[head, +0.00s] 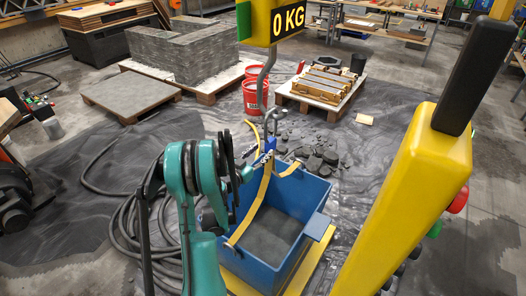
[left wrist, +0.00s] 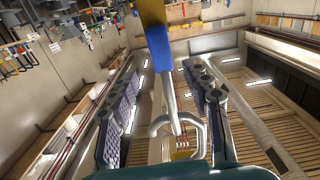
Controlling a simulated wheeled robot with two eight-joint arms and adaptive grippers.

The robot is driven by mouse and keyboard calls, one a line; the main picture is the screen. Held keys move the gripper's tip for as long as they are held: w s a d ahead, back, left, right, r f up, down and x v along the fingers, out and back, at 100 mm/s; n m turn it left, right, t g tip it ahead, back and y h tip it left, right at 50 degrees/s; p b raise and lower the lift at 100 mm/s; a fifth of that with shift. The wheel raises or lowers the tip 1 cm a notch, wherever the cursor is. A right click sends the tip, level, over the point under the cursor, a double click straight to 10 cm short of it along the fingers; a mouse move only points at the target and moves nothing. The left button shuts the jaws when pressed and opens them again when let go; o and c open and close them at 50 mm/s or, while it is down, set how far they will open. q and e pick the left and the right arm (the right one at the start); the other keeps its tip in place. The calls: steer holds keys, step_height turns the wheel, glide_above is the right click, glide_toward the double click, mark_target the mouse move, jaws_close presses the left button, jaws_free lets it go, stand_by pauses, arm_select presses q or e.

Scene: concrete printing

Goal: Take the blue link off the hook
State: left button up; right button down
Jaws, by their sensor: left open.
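A grey steel hook (head: 264,85) hangs from a yellow scale (head: 283,20) reading 0 KG. Below it is the small blue link (head: 269,147), with yellow straps (head: 250,207) running down to a blue bin (head: 285,190). My left gripper (head: 248,165), on a teal arm, is beside the link and overlaps part of it. In the left wrist view, its two ribbed fingers (left wrist: 163,95) stand wide apart. Between them show a blue piece (left wrist: 162,48) and curved grey metal (left wrist: 180,125). I cannot tell whether the fingers touch the link.
The bin stands on a yellow base (head: 312,270). A big yellow pendant (head: 420,180) with red and green buttons fills the near right. Dark hoses (head: 130,215) lie left of the bin. Dark rubble (head: 318,152), red buckets (head: 254,97) and a loaded pallet (head: 328,87) are behind.

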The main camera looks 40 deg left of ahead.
mark_target(267, 145)
arm_select(q)
steer(key=shift+w+a+f, duration=0.15)
steer(key=shift+w+a, duration=0.05)
steer(key=shift+a, duration=0.05)
steer(key=w, duration=0.2)
steer(key=w+b, duration=0.1)
steer(key=w, duration=0.4)
steer(key=shift+w+a, duration=0.15)
steer(key=shift+a, duration=0.25)
jaws_close()
